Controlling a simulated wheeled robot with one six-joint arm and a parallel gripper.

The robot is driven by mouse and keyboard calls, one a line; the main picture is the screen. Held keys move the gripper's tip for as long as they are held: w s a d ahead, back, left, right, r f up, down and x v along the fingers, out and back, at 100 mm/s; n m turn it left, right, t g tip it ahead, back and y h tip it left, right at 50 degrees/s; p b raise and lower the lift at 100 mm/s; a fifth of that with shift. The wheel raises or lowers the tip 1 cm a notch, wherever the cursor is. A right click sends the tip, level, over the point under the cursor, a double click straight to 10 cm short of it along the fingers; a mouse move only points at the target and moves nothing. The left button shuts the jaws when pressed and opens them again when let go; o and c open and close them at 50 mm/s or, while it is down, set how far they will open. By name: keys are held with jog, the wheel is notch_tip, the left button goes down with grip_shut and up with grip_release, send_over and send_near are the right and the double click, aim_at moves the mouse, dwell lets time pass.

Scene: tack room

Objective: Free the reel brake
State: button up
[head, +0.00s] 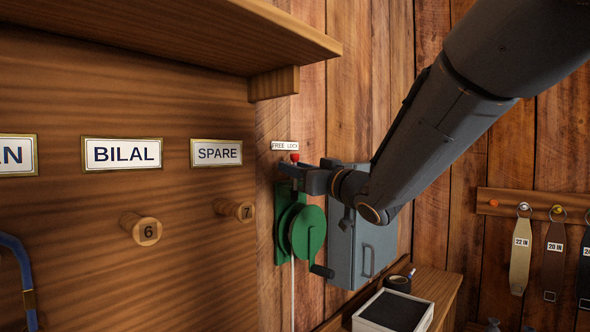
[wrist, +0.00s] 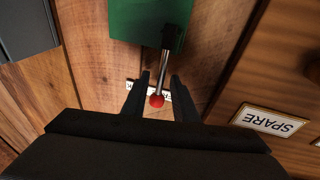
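The green reel (head: 302,232) with a dark crank is mounted on the plank wall in the head view. Its green housing also shows at the top of the wrist view (wrist: 147,20). The brake lever (wrist: 166,52) is a metal rod with a red knob (head: 295,157). In the head view the knob shows below the LOCK end of the FREE LOCK label (head: 285,146). My gripper (head: 290,173) is at the lever. In the wrist view my gripper (wrist: 161,76) is open, with the rod and knob between its fingers and gaps visible beside them.
A wooden panel (head: 110,215) with name plates and numbered pegs, topped by a shelf (head: 180,30), stands close on the left. A grey cabinet (head: 362,240) is right of the reel. Below are a tray (head: 393,312) and dark cup (head: 398,283). Straps hang at far right.

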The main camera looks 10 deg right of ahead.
jog(key=shift+s, duration=0.1)
jog(key=b+v, duration=0.1)
jog(key=v, duration=0.6)
jog(key=shift+s+d, duration=0.25)
jog(key=shift+s, duration=0.05)
jog(key=s+d+f+m+g+h, duration=0.1)
jog(key=d+f+m+g+h, duration=0.3)
jog(key=f, duration=0.8)
jog(key=s+d+f+m+g+h, duration=0.15)
jog(key=d+f+h, duration=0.4)
jog(key=f, duration=0.75)
jog(key=s+a+f+g, duration=0.1)
jog(key=s+f+g, duration=0.4)
jog(key=s+f, duration=0.3)
jog(key=s+a+f+m+g+h, duration=0.1)
jog(key=s+f+g, duration=0.5)
jog(key=s, duration=0.9)
notch_tip(320, 180, down, 3)
jog(key=shift+f, duration=0.25)
jog(key=shift+a, duration=0.1)
